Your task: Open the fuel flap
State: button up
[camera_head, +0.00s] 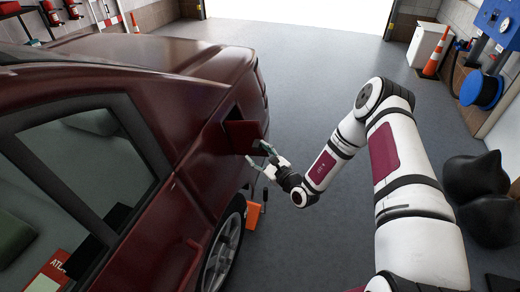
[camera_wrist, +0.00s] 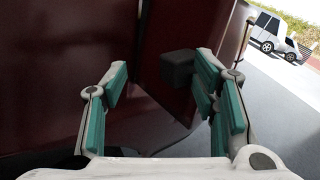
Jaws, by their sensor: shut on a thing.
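The fuel flap (camera_head: 243,137) is a dark red panel on the side of the dark red car (camera_head: 180,120). It stands swung out from the body, with a dark recess beside it. In the wrist view, the flap (camera_wrist: 200,30) rises between and beyond the fingers, with a small black block (camera_wrist: 178,68) on it. My gripper (camera_head: 262,155) is at the flap's outer lower edge, shut on it. Its teal-padded fingers (camera_wrist: 160,95) show on both sides in the wrist view, with a wide gap between them. The exact contact is hard to see.
An orange object (camera_head: 253,216) stands on the floor by the car's wheel (camera_head: 224,252). Black bags (camera_head: 482,190) and a blue hose reel (camera_head: 482,90) are at the right. The grey floor behind the arm is clear.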

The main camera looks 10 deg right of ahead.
jog(key=s+a+f+p, duration=0.2)
jog(key=s+p, duration=0.3)
jog(key=s, duration=0.6)
jog(key=shift+a, duration=0.35)
dwell(0.5)
jog(key=shift+p, duration=0.3)
jog(key=shift+s, duration=0.15)
jog(key=v, duration=1.2)
jog(key=shift+f, duration=0.1)
